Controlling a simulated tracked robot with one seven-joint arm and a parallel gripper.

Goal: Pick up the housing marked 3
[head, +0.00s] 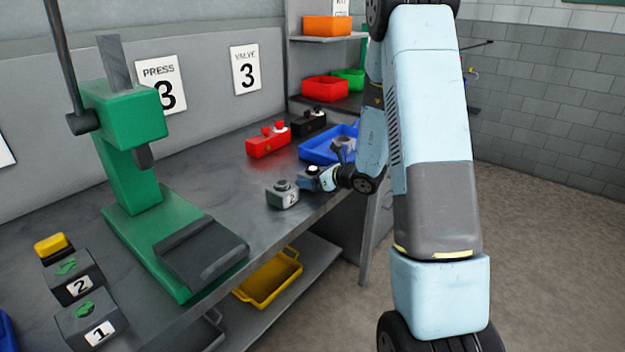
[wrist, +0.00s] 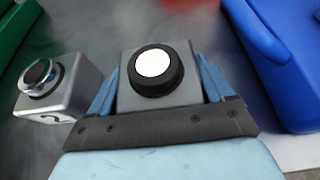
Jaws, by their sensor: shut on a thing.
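My gripper (head: 320,178) is over the front edge of the bench, between a grey housing marked 2 (head: 283,195) and the blue tray (head: 320,154). In the wrist view my gripper (wrist: 160,85) is shut on a grey housing (wrist: 128,97) with a black ring and a white round top. The fingers lie on either side of it. No number shows on this held housing. I cannot tell whether it touches the bench. The housing marked 2 also shows in the wrist view (wrist: 62,92), apart from my gripper on the left.
A red unit (head: 268,143) and a black unit (head: 308,123) stand behind. The green press (head: 140,200) stands at left, with button boxes marked 2 (head: 75,278) and 1 (head: 92,318). A grey part (head: 343,144) lies in the blue tray. Bench between press and red unit is clear.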

